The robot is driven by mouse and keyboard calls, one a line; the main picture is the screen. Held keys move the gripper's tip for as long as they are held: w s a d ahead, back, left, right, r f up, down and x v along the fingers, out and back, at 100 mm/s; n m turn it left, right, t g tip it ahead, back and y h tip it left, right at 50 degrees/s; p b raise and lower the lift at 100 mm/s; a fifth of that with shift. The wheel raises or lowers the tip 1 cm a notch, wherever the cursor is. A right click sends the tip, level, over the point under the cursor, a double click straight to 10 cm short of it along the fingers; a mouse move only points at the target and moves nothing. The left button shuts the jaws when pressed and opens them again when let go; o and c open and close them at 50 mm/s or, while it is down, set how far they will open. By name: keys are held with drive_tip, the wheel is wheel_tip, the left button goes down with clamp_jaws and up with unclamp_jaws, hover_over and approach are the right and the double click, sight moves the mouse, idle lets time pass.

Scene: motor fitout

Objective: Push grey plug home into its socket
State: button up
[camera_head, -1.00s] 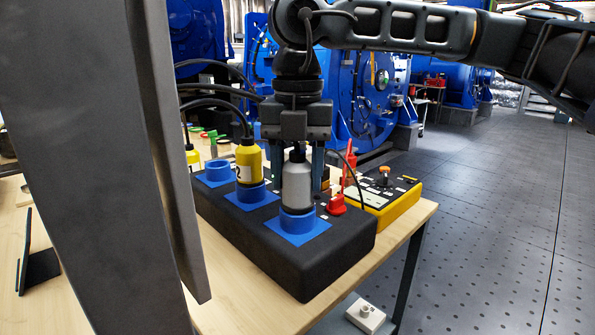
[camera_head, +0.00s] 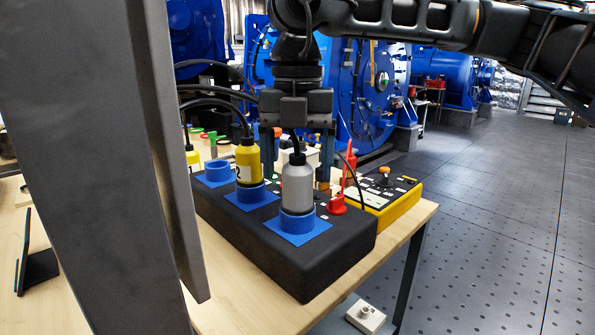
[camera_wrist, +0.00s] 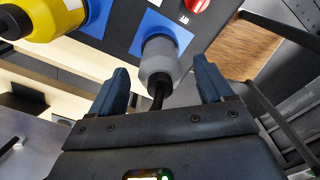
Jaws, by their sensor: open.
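The grey plug (camera_head: 297,187) stands upright in its blue socket (camera_head: 298,224) at the near end of the black box, its lower end inside the blue ring. A black cable rises from its top. My gripper (camera_head: 296,180) is open above and around the plug's upper part, with a finger to either side and gaps between. In the wrist view, the grey plug (camera_wrist: 158,62) lies ahead between the open fingers, its front end in the blue socket (camera_wrist: 163,36). I cannot tell how deep it sits.
The black box (camera_head: 320,262) also carries a yellow plug (camera_head: 249,162) in the neighbouring blue socket and an empty blue socket (camera_head: 217,171). A red part (camera_head: 337,204) stands close on the right, near a yellow-black control box (camera_head: 385,192). The wooden table (camera_head: 235,305) is bare in front.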

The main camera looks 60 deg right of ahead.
wheel_tip(320, 180, up, 6)
drive_tip(key=shift+f, duration=0.1)
idle(2.4)
